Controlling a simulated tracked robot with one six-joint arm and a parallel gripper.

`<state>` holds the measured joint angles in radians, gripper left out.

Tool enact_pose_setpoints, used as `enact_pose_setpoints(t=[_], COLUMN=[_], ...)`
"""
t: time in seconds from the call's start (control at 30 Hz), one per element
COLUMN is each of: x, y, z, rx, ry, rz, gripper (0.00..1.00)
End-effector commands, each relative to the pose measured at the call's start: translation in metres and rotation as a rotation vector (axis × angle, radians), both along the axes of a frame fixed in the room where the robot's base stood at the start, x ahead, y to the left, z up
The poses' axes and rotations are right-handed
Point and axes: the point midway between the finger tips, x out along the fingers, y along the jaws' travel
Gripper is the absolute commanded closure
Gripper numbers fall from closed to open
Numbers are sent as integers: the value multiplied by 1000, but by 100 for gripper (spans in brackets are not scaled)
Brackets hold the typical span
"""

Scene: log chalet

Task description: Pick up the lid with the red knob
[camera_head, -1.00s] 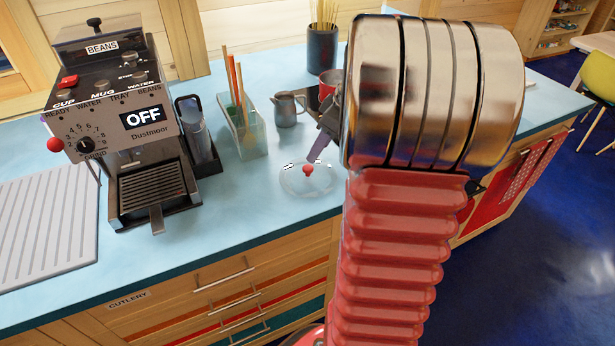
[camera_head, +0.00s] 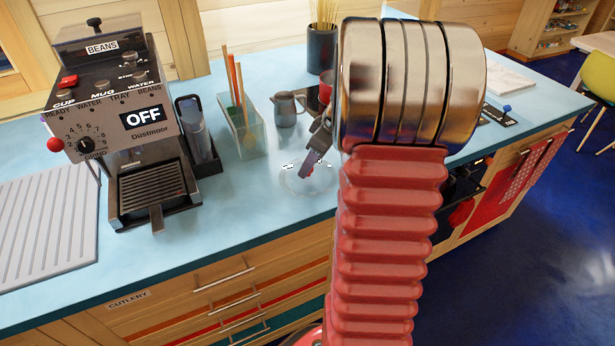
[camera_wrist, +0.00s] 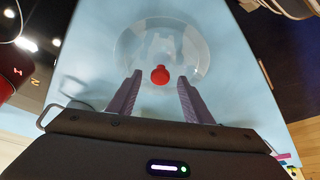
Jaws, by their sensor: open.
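The clear glass lid (camera_head: 293,183) lies on the blue counter near its front edge. In the wrist view the lid (camera_wrist: 135,45) is a transparent disc, and its red knob (camera_wrist: 160,75) shows between the tips of my two purple fingers. My gripper (camera_wrist: 158,88) is open, with a finger on either side of the knob and gaps left at both sides. In the head view my gripper (camera_head: 309,166) is over the lid and hides most of the knob. I cannot tell how high the fingertips are above the lid.
A grey metal jug (camera_head: 286,110) and a clear holder with sticks (camera_head: 243,135) stand behind the lid. A coffee machine (camera_head: 130,120) marked OFF stands to the left. A red pot (camera_head: 326,88) is partly hidden behind my arm.

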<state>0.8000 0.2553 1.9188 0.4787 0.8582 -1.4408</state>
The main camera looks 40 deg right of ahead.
Motion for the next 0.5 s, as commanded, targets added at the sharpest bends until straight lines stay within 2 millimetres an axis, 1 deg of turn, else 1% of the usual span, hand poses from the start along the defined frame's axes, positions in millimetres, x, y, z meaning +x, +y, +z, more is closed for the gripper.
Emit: enact_pose_setpoints(t=[0.03, 0.13, 0.5], x=[2, 3, 3], y=[1, 1, 1], z=[-5, -8, -8], rx=[1, -1, -2], ry=[0, -1, -1], rz=[0, 0, -1], gripper=[54, 54, 54])
